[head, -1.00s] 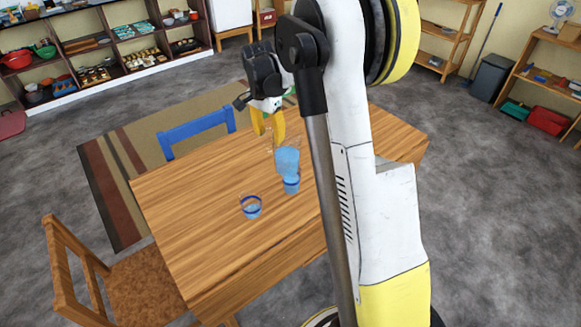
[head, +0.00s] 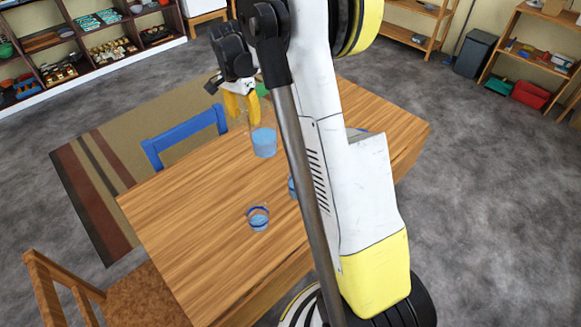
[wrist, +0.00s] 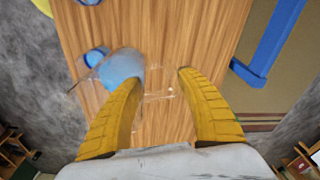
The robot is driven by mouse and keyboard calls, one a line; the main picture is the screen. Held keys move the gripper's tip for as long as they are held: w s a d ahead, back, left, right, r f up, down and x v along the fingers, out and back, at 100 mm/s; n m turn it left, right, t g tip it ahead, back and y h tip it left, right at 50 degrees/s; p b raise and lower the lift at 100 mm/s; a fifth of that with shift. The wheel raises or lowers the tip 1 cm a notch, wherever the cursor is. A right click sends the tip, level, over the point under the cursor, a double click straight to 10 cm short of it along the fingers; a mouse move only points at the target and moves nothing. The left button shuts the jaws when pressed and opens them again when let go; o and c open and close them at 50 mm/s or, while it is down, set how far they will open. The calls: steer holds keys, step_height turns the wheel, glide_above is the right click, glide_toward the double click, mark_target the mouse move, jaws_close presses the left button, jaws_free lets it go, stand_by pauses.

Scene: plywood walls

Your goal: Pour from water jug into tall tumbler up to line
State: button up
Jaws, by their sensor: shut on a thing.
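The clear water jug (head: 264,142) holds blue water, and my gripper (head: 243,110) is shut on it, above the table. In the wrist view the jug (wrist: 122,68) lies beside the left finger of my gripper (wrist: 157,82); its clear edges are hard to make out. A narrow glass with blue contents (head: 292,187), probably the tall tumbler, is mostly hidden behind my arm. A blue glass (wrist: 95,56) shows beyond the jug in the wrist view. Another glass with a blue band and some water (head: 258,219) stands nearer the table's front. The fill line cannot be read.
The wooden table (head: 190,225) is clear on its left part. A blue chair (head: 187,133) stands at its far side and a wooden chair (head: 75,285) at the near left. A green thing (head: 262,90) is partly hidden behind my gripper.

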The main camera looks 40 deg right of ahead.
step_height(320, 180, down, 14)
steer(key=b, duration=0.7)
steer(key=shift+w+r, duration=0.1)
steer(key=shift+r, duration=0.05)
